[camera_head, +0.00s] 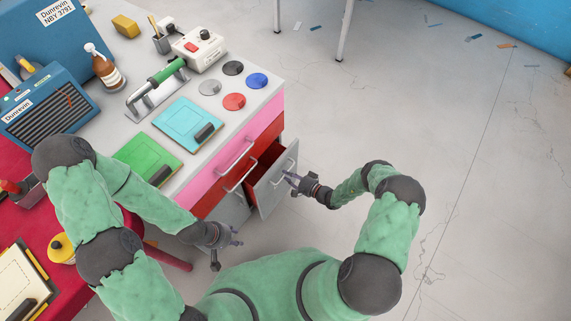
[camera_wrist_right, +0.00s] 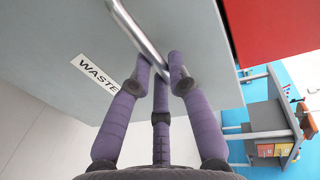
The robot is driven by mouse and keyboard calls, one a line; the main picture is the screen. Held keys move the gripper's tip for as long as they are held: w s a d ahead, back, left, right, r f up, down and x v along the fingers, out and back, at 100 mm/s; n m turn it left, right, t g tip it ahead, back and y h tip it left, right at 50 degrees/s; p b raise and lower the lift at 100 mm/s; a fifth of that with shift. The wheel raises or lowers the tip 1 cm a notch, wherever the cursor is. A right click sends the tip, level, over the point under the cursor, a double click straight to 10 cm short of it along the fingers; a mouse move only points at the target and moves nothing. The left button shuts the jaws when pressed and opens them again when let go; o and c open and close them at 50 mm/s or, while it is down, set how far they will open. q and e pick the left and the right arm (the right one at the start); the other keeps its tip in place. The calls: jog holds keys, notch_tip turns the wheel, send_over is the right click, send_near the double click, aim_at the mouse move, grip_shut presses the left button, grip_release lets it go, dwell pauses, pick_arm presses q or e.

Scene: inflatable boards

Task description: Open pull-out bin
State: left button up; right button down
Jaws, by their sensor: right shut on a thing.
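Red and pink drawers with handles are beside the bin. The floor (camera_head: 420,140) to the right is mostly clear.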

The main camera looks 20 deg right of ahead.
jog(key=f+v, duration=0.2)
jog(key=v, duration=0.8)
jog(key=f+v, duration=0.1)
jog(key=v, duration=0.9)
jog(key=shift+s+d+f, duration=0.15)
jog(key=shift+s+f, duration=0.2)
jog(key=shift+f, duration=0.05)
jog(key=c, duration=1.2)
grip_release()
jog(key=v, duration=1.2)
